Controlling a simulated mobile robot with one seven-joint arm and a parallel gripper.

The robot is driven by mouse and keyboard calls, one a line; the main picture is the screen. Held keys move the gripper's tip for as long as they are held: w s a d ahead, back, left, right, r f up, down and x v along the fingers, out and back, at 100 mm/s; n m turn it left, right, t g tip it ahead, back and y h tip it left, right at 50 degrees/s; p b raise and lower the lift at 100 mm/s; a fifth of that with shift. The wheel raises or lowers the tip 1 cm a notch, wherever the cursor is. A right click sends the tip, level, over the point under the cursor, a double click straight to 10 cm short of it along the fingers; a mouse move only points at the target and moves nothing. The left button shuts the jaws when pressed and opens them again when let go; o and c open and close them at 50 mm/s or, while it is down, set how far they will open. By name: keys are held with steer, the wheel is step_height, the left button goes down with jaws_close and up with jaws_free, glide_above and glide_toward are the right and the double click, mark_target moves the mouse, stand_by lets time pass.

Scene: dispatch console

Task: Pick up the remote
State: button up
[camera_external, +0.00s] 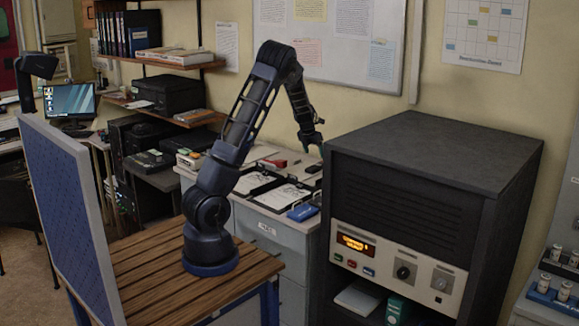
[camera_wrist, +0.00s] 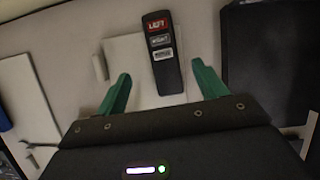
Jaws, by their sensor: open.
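The remote (camera_wrist: 163,50) is a black, slim handset with a red label and a white label. It lies on a pale surface near the top middle of the wrist view, over the edge of a white flat piece (camera_wrist: 138,62). My gripper (camera_wrist: 162,69) is open, with its green fingers apart on either side of the remote's lower part in the picture. Nothing is held. In the external view my gripper (camera_external: 312,141) is above the back of the grey cabinet top (camera_external: 250,212); I cannot clearly make out the remote there.
A tall dark console (camera_external: 420,150) stands close to the right of my gripper. Clipboards (camera_external: 280,192), a red object (camera_external: 277,163) and a blue object (camera_external: 302,212) lie on the cabinet top. The wall with a whiteboard (camera_external: 340,45) is behind. A dark object (camera_wrist: 265,60) borders the wrist view's right.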

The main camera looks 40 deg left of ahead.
mark_target(317, 164)
steer(key=shift+s+d+x, duration=0.15)
steer(key=shift+x, duration=1.6)
steer(key=shift+s+d+x, duration=0.1)
steer(key=shift+x, duration=1.65)
steer(key=shift+f, duration=0.15)
steer(key=c, duration=1.1)
